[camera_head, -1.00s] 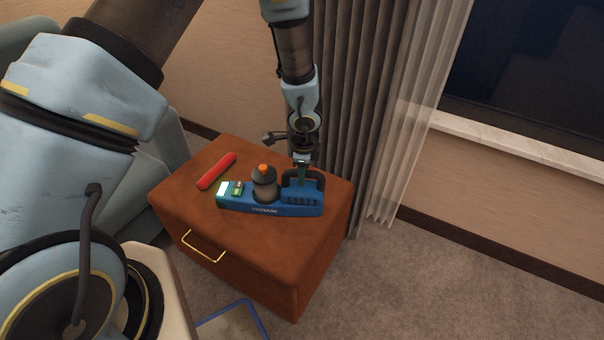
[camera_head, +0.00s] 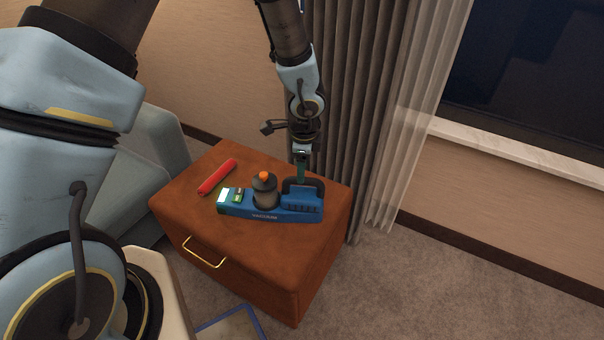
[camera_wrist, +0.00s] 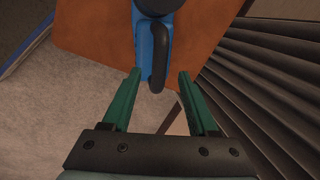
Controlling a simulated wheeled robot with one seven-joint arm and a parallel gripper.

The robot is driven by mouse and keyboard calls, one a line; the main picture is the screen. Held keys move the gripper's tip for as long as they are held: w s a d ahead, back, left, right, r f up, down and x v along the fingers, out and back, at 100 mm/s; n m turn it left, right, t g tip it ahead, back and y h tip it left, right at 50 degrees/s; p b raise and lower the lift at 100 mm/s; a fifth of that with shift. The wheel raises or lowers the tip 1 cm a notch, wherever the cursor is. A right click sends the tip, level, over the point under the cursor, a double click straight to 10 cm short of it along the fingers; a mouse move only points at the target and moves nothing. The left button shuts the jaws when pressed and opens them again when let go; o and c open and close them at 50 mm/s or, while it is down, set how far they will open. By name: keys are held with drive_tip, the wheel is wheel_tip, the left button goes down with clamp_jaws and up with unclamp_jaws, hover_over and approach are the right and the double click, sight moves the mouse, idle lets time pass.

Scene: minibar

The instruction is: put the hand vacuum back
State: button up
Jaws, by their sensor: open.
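The blue hand vacuum (camera_head: 275,208) with a dark handle lies on top of the brown cabinet (camera_head: 252,245), near its front right. My gripper (camera_head: 301,178) is at the vacuum's handle end in the head view, pointing down. In the wrist view my gripper (camera_wrist: 158,85) is open, with its two green fingers spread. The dark handle (camera_wrist: 160,60) and blue body (camera_wrist: 146,42) of the vacuum lie ahead, between the lines of the fingers. Nothing is held. I cannot tell the exact height of the fingertips over the handle.
A red stick-like object (camera_head: 217,177) lies behind left. The grey curtain (camera_head: 345,120) hangs close behind my gripper. A blue-edged object (camera_head: 235,325) is on the floor.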

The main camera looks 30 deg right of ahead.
wheel_tip(320, 180, up, 6)
drive_tip(key=s, duration=0.1)
drive_tip(key=w+a+r+n, duration=0.3)
drive_tip(key=a+n, duration=0.1)
drive_tip(key=a, duration=0.3)
drive_tip(key=w+a+r+n+y, duration=0.1)
drive_tip(key=w+a+r+n, duration=0.25)
drive_tip(key=a, duration=0.35)
drive_tip(key=w+a+r+n, duration=0.2)
drive_tip(key=a+n, duration=0.2)
drive_tip(key=a, duration=0.3)
drive_tip(key=s+a+r+n, duration=0.2)
drive_tip(key=a+n, duration=0.4)
drive_tip(key=a, duration=0.2)
drive_tip(key=s+a+r+n, duration=0.2)
drive_tip(key=a+r+n, duration=0.1)
drive_tip(key=a+n, duration=0.4)
drive_tip(key=shift+s+a+r+p, duration=0.15)
drive_tip(key=shift+a+r+p, duration=0.2)
drive_tip(key=shift+a, duration=0.35)
wheel_tip(320, 180, up, 10)
drive_tip(key=p, duration=1)
